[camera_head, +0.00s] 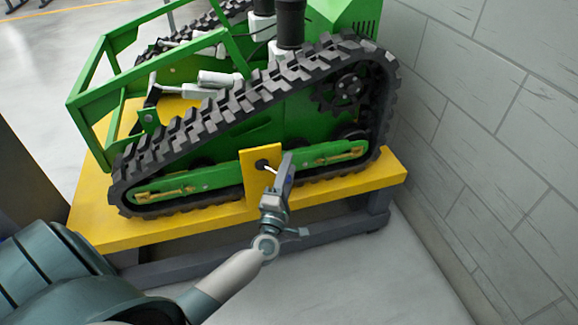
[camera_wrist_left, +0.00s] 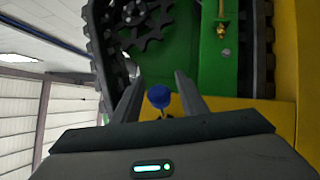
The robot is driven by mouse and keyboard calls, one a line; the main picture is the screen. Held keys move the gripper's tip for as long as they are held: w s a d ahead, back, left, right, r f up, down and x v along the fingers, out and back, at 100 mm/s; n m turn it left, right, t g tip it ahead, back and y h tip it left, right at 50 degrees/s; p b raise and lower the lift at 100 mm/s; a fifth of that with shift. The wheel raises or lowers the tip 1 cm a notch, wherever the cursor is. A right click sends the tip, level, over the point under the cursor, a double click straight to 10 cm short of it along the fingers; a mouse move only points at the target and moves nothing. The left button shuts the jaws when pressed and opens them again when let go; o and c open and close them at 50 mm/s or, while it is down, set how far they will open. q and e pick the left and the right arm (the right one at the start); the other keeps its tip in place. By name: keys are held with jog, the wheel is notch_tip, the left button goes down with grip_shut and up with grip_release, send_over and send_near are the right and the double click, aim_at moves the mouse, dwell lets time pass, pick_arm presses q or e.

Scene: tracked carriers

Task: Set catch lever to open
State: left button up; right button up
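The catch lever's yellow plate (camera_head: 250,178) stands upright against the near side of the green tracked carrier (camera_head: 225,150). A dark round pivot (camera_head: 262,164) sits on the plate, with a short pale rod pointing right toward my left gripper (camera_head: 287,160). In the left wrist view the lever's blue knob (camera_wrist_left: 159,97) lies between the two fingers of the left gripper (camera_wrist_left: 159,80). The fingers are open, with a gap visible on each side of the knob. In the head view the gripper hides the knob. My right gripper is not in view.
The carrier rests on a yellow platform (camera_head: 120,229) with a dark grey frame (camera_head: 375,215). Its black rubber track (camera_head: 215,115) is close behind the plate. A grey block wall (camera_head: 490,130) closes off the right side. Bare floor (camera_head: 350,275) lies in front.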

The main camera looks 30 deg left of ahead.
pick_arm(q)
jog(key=shift+w+a+r, duration=0.1)
jog(key=shift+w+a, duration=0.05)
jog(key=shift+w, duration=0.35)
grip_shut()
